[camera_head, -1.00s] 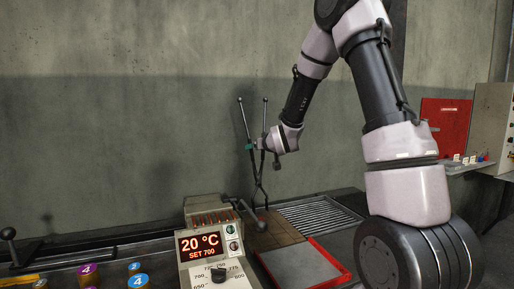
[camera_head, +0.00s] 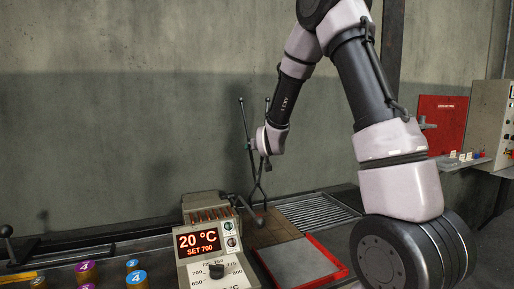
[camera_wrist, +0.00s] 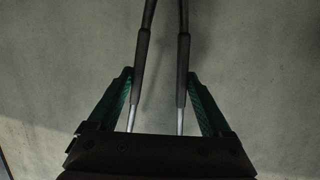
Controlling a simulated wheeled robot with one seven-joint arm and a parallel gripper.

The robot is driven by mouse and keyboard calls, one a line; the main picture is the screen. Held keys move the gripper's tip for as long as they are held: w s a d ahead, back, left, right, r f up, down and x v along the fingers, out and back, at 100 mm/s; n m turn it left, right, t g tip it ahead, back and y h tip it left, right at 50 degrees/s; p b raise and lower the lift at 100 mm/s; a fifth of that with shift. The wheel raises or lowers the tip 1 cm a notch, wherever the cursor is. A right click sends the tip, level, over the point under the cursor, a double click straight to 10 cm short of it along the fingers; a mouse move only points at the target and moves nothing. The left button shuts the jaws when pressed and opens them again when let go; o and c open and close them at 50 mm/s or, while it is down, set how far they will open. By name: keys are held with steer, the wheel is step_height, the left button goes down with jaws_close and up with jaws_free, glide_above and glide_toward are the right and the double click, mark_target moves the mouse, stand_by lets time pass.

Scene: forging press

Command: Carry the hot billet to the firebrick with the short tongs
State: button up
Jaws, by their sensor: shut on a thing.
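My gripper (camera_head: 252,146) is shut on the short tongs (camera_head: 258,181), high above the bench. The tongs are dark, with two long handles ending upward in small balls and crossed arms hanging down. In the wrist view the tong handles (camera_wrist: 142,68) pass between the green fingers of my gripper (camera_wrist: 160,95). The tong tips are close to a dark ball-ended lever by the furnace, and I cannot tell what is between them. No glowing billet can be made out. A brown brick surface (camera_head: 277,229), perhaps the firebrick, lies right of the furnace.
The furnace controller (camera_head: 207,242) reads 20 °C, SET 700. A red-edged tray (camera_head: 303,262) and a metal grating (camera_head: 305,211) lie to its right. Numbered cylinders (camera_head: 136,278) stand at front left. A red panel (camera_head: 442,122) and shelf are at the right.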

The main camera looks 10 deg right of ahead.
steer(key=shift+s, duration=0.1)
steer(key=shift+s+r+t, duration=0.1)
steer(key=shift+s+t, duration=1)
steer(key=shift+s, duration=1.1)
steer(key=shift+f, duration=0.45)
steer(key=shift+f, duration=1.55)
steer(key=shift+f, duration=0.85)
